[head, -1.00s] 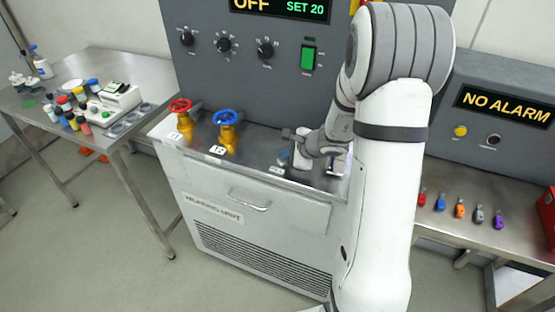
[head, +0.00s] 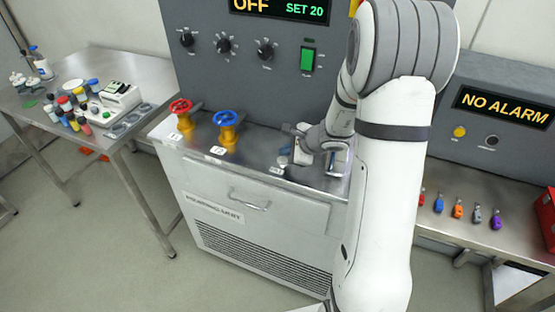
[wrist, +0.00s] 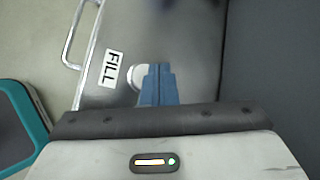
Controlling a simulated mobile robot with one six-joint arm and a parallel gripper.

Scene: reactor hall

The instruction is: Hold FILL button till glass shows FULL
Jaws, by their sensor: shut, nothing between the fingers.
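The FILL label (wrist: 111,68) lies on the steel top of the unit in the wrist view. Beside it is a pale round button (wrist: 136,77), partly hidden by my gripper (wrist: 158,72). The blue fingers are shut together with nothing between them. They overlap the button's right side in the picture; I cannot tell whether they press it. In the head view my gripper (head: 300,157) is low over the worktop near the small label (head: 277,170). A pale-framed object (head: 339,163), possibly the glass, shows partly behind my arm; no FULL reading is legible.
A red valve wheel (head: 181,106) and a blue valve wheel (head: 226,118) stand left of my gripper. The control panel (head: 250,85) rises behind, with OFF and SET 20 lit. A side table (head: 75,55) with bottles is at left. A NO ALARM display (head: 505,105) is at right.

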